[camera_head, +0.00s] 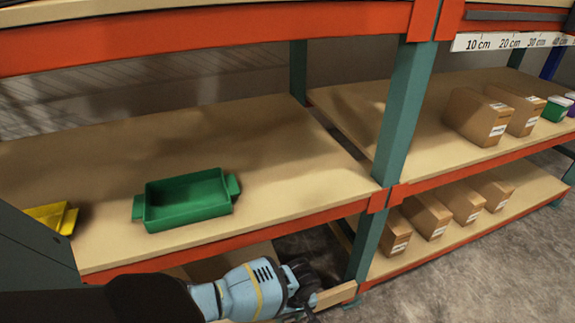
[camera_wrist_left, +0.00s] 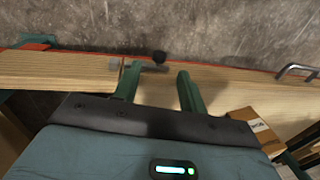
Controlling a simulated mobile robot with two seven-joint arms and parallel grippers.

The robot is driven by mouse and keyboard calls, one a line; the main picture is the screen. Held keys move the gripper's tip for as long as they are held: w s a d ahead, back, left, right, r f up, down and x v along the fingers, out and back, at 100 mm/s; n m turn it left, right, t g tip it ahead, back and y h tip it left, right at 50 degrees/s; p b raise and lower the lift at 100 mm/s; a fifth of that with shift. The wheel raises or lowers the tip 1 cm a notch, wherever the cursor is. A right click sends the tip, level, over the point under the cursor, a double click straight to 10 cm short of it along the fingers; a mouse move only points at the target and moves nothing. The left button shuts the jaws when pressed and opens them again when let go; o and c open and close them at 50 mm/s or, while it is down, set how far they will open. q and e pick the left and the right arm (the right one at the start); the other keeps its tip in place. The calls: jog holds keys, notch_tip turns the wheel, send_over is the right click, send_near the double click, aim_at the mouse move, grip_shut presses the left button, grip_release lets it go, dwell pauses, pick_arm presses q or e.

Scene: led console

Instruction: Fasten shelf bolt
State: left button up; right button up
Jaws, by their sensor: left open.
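The shelf rack has wooden boards (camera_head: 270,165), orange beams and teal posts (camera_head: 405,105). My left gripper (camera_head: 306,285) is low in front of the rack, near the lower shelf's front edge and left of the middle post. In the left wrist view its two green fingers (camera_wrist_left: 156,72) are apart, over the edge of a wooden board (camera_wrist_left: 80,73). A small dark round knob (camera_wrist_left: 159,58) shows just beyond the gap between the fingertips, with a grey flat piece beside it. I cannot tell whether this is the shelf bolt or whether a finger touches it. My right gripper is out of view.
A green bin (camera_head: 187,203) and a yellow bin (camera_head: 50,216) stand on the middle shelf. Cardboard boxes (camera_head: 476,116) stand on the right shelves. A metal handle (camera_wrist_left: 298,72) and a box (camera_wrist_left: 255,130) show in the wrist view. Concrete floor in front is clear.

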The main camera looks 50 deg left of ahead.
pick_arm(q)
jog(key=f, duration=0.1)
jog(key=f+b, duration=0.1)
jog(key=f, duration=0.1)
jog(key=f+b, duration=0.1)
jog(key=shift+s+a+f, duration=0.15)
jog(key=shift+s+f, duration=0.1)
jog(key=shift+s, duration=0.05)
jog(key=shift+f+b, duration=0.35)
jog(key=shift+f, duration=0.15)
grip_shut()
